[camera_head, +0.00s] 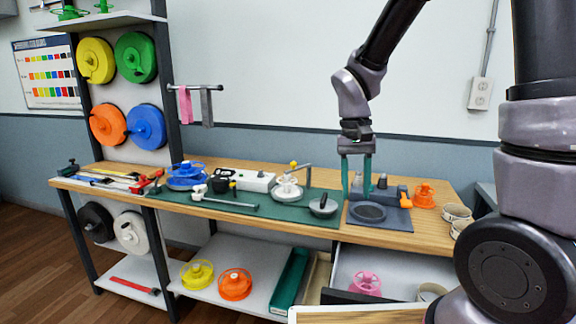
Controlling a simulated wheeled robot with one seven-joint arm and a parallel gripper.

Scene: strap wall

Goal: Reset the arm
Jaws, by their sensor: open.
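My gripper (356,177) points straight down over the right part of the wooden workbench (420,238). Its two teal fingers are apart. Their tips hang close to the grey device (365,212) with a round dark plate. I see nothing held between the fingers, though small grey parts of the device show behind them. I cannot tell whether the tips touch the device. My arm reaches in from the upper right, bent at the wrist.
A green mat (265,205) carries several tools and reels. An orange reel (424,196) and beige rolls (457,213) stand at the bench's right. An open drawer (375,268) holds a pink reel (366,284). Coloured discs hang on the rack (103,120) at left.

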